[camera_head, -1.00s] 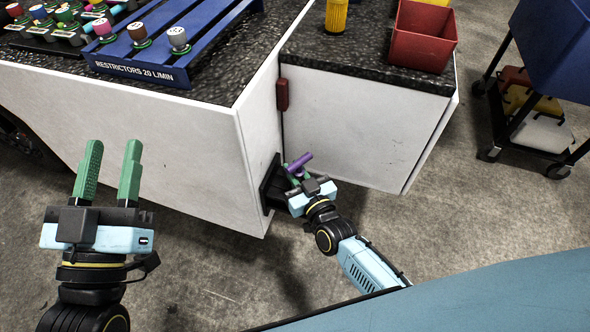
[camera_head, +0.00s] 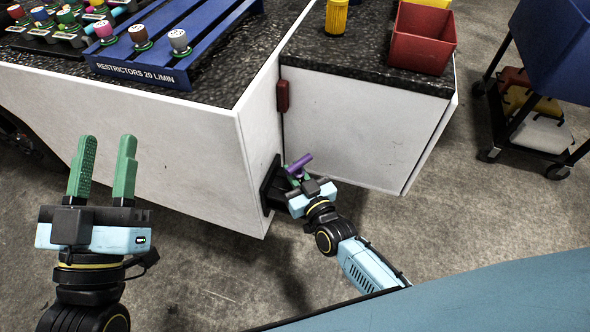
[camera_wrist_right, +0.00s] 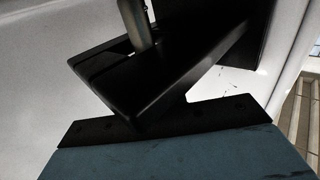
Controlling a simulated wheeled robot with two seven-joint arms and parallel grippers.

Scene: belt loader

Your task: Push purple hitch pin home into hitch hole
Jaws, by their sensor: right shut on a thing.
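The purple hitch pin (camera_head: 299,162) shows its purple handle above the black hitch (camera_head: 271,186), which is fixed low on the white cabinet side. My right gripper (camera_head: 296,177) is at the hitch, shut on the pin, its green fingers largely hidden. In the right wrist view a metallic shaft (camera_wrist_right: 138,24) stands at the black hitch plates (camera_wrist_right: 165,70); the hitch hole and the shaft's lower end are hidden, so its depth cannot be told.
The white cabinet (camera_head: 180,160) with a dark speckled top stands behind the hitch. A red bin (camera_head: 422,38), a yellow cup (camera_head: 336,16) and a blue restrictor rack (camera_head: 140,68) are on it. A blue cart (camera_head: 545,60) stands at the right. Floor in front is clear.

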